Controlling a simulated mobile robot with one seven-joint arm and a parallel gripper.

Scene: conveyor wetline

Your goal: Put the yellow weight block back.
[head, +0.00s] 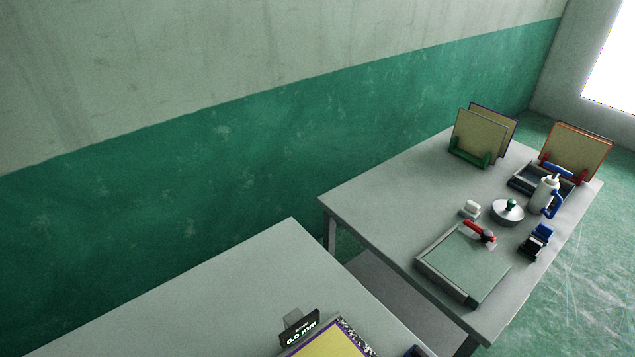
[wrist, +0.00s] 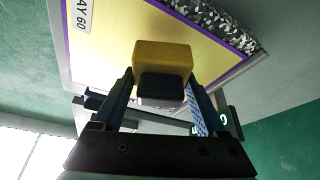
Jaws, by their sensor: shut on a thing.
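The yellow weight block (wrist: 162,54) shows in the wrist view between the two fingers of my gripper (wrist: 160,82), with a dark block-like part on its near side. My gripper is shut on it. Behind it lies a yellow board (wrist: 110,30) with a purple edge and a label ending in "AY 60". I cannot tell whether the block touches the board. In the head view, part of the yellow board (head: 330,342) shows at the bottom edge; the block and my gripper are out of that view.
A small display (head: 300,329) reading 0.0 mm stands beside the board on the near table (head: 220,290).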

